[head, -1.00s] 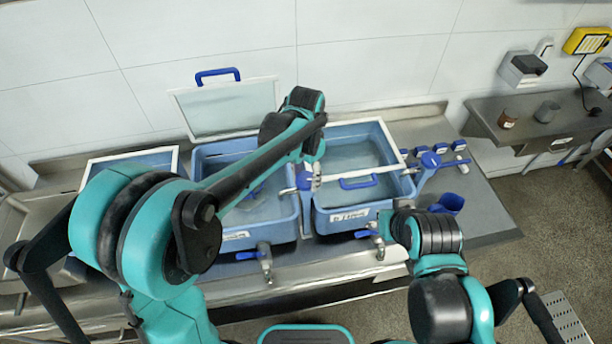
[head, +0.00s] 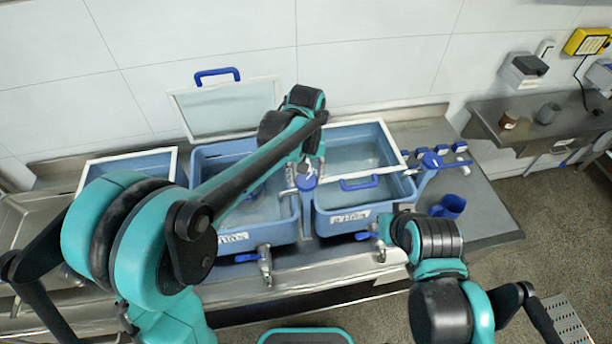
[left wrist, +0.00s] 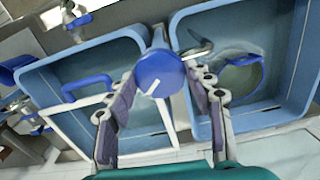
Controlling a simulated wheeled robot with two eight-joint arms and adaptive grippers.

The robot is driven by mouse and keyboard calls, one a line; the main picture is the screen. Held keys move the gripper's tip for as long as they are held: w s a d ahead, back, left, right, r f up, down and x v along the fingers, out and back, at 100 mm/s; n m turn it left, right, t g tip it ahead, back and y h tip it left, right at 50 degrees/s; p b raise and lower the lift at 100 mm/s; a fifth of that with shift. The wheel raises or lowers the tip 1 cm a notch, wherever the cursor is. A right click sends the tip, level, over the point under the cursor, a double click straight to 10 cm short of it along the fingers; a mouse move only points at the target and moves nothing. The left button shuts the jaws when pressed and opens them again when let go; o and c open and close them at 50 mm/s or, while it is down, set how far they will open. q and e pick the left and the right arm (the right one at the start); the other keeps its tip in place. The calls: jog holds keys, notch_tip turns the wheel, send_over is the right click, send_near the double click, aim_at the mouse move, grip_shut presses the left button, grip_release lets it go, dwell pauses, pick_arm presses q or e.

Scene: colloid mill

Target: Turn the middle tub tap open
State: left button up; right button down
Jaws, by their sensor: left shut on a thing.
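A round blue tap knob (head: 306,182) sits over the gap between the middle tub (head: 292,222) and the right tub (head: 399,184). A thin metal spout (head: 287,192) reaches from beside it toward the middle tub. My left gripper (left wrist: 162,78) points down at the knob, with its two fingers on either side of it. It is shut on the knob, which fills the space between the fingertips in the left wrist view (left wrist: 160,73). In the head view my left wrist partly hides the fingers. My right arm shows at the lower right, but its gripper does not.
Drain taps (head: 265,266) (head: 380,248) with blue levers stand at the tub fronts. A white frame with a blue handle (head: 359,182) lies across the right tub. A blue cup (head: 448,206) and more blue knobs (head: 431,160) are at the right. A framed screen (head: 224,108) leans against the wall.

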aim_at(306, 180)
pick_arm(q)
jog(key=n, duration=0.4)
jog(key=shift+n, duration=2.9)
jog(key=o, duration=1.2)
jog(key=shift+c, duration=0.2)
notch_tip(306, 180, up, 12)
